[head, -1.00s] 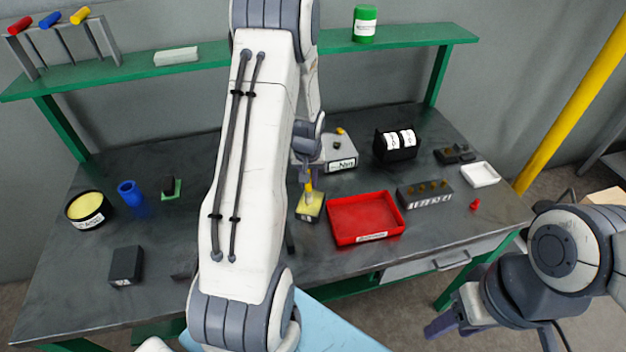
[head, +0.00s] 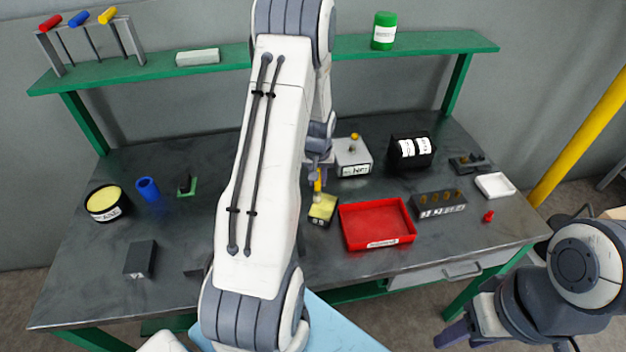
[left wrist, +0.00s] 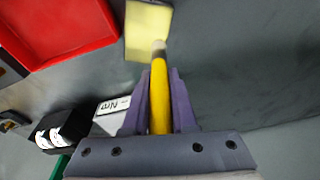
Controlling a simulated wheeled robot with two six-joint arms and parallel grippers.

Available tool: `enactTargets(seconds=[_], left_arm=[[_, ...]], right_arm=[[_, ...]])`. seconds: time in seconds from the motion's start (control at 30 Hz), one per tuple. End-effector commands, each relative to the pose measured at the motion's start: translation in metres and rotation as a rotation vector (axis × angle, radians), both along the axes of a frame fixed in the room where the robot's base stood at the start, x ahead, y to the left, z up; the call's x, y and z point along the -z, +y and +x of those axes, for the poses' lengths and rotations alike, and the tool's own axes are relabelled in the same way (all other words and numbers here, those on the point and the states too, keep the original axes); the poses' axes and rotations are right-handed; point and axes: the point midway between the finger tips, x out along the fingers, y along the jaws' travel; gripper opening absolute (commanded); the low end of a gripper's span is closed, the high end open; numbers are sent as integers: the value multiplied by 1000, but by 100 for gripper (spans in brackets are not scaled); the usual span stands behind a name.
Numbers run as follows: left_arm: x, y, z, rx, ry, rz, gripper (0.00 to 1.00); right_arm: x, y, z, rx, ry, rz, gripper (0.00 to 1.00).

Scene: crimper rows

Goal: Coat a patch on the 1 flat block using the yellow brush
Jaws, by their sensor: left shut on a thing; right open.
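My left gripper (head: 318,172) is shut on the yellow brush (head: 318,185), which points down toward a small block with a pale yellow top (head: 322,208). In the left wrist view the brush handle (left wrist: 159,95) sits between the purple fingers, and its tip overlaps the edge of the yellow-topped block (left wrist: 147,30); I cannot tell whether it touches. My right gripper (head: 455,334) is open and empty at the lower right, off the table's front edge. A dark block (head: 140,259) lies at the front left; another dark shape (head: 194,272) is partly hidden by my left arm.
A red tray (head: 378,243) stands just right of the yellow-topped block. A round tub with yellow contents (head: 104,203) and a blue cup (head: 148,189) are at the left. A labelled grey box (head: 353,158) and a black holder (head: 411,150) stand behind. A slotted block (head: 439,204) is at right.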

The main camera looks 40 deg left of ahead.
Motion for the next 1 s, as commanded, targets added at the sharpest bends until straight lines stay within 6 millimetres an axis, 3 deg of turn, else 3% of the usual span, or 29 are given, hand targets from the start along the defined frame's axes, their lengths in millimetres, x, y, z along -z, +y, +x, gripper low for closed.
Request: enactTargets(seconds=[0.8, 1.0], left_arm=[[2, -53, 19, 2, -1, 0, 0], [0, -55, 21, 0, 0, 0, 0]], right_arm=[[22, 0, 0, 0, 0, 0, 50], [21, 0, 0, 0, 0, 0, 50]])
